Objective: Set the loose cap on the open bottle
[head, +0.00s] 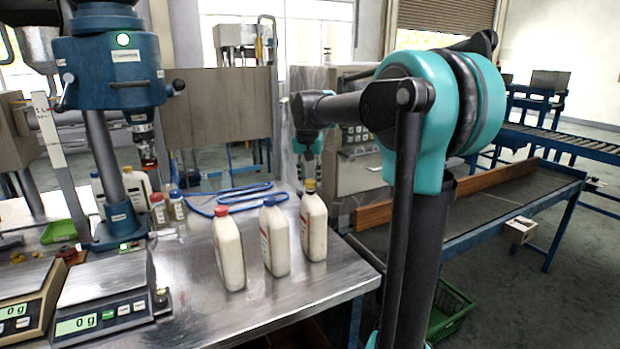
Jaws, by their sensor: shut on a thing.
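Three white bottles stand upright in a row on the steel table. The left bottle (229,252) has a red cap, and the middle bottle (274,241) has a blue cap. The right bottle (314,228) has a yellow cap (309,185) at its mouth. My gripper (308,177) points down directly above this right bottle and is shut on the yellow cap. Its fingers are small and partly merge with the background. I cannot tell whether the cap rests fully on the neck.
A blue drill press (110,65) and two scales reading 0 g (100,300) stand at the left. The table (320,275) is clear in front.

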